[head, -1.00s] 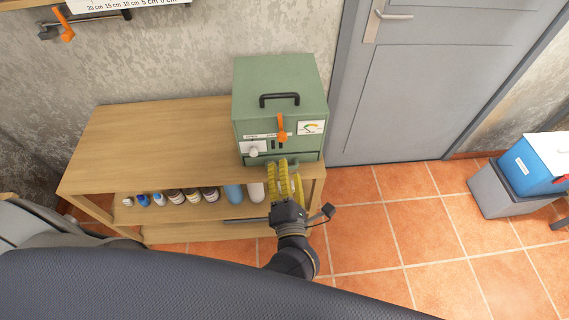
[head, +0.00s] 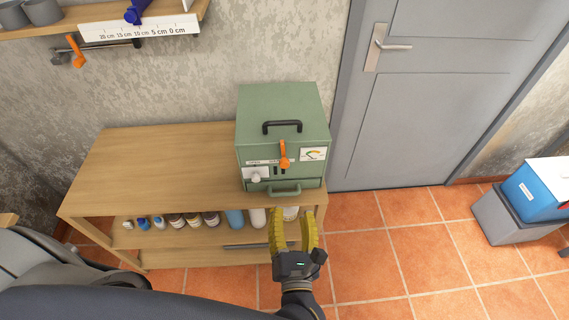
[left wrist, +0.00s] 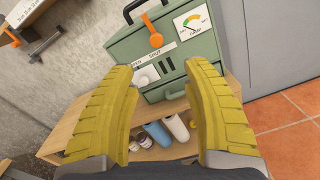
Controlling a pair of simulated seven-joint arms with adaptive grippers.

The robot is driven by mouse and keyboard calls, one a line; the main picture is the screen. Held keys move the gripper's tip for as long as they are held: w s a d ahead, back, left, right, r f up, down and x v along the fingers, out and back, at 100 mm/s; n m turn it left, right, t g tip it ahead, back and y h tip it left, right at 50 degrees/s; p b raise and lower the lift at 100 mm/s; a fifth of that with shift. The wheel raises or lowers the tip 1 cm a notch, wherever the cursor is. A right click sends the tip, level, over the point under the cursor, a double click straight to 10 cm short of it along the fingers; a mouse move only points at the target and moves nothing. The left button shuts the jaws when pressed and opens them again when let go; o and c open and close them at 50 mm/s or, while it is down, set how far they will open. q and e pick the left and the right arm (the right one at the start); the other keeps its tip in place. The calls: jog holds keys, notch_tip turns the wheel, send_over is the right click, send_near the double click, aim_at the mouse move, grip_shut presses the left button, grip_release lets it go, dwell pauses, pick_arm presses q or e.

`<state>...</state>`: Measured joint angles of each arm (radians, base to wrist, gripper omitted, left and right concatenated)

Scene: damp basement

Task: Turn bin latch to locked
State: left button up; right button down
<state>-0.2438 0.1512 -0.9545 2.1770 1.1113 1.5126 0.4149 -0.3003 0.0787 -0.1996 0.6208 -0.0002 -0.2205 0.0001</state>
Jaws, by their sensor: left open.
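A green box (head: 282,125) with a black top handle stands at the right end of the wooden bench. An orange lever (head: 284,155) on its front stands roughly upright; it also shows in the left wrist view (left wrist: 156,40), above a white strip with small lettering. I cannot tell whether this lever is the bin latch. A blue bin (head: 535,188) with a white lid and a small red part on its front is at the far right. My left gripper (head: 292,212) is open and empty, below and in front of the green box, apart from it. My right gripper is not in view.
The box front also has a white knob (head: 256,178), a dial (head: 313,154) and a green lower handle (head: 285,190). Bottles stand on the shelf below the bench top (head: 165,150). A grey door (head: 435,100) is behind.

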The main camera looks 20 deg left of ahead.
aim_at(285, 166)
pick_arm(q)
jog(key=w+a+n, duration=0.1)
jog(key=w+a, duration=0.1)
jog(key=w, duration=0.3)
jog(key=w+a+n, duration=0.1)
jog(key=w+a, duration=0.1)
jog(key=w, duration=0.3)
jog(key=w+a+n, duration=0.1)
jog(key=w+a, duration=0.1)
jog(key=w, duration=0.4)
jog(key=shift+a+y, duration=0.3)
grip_shut()
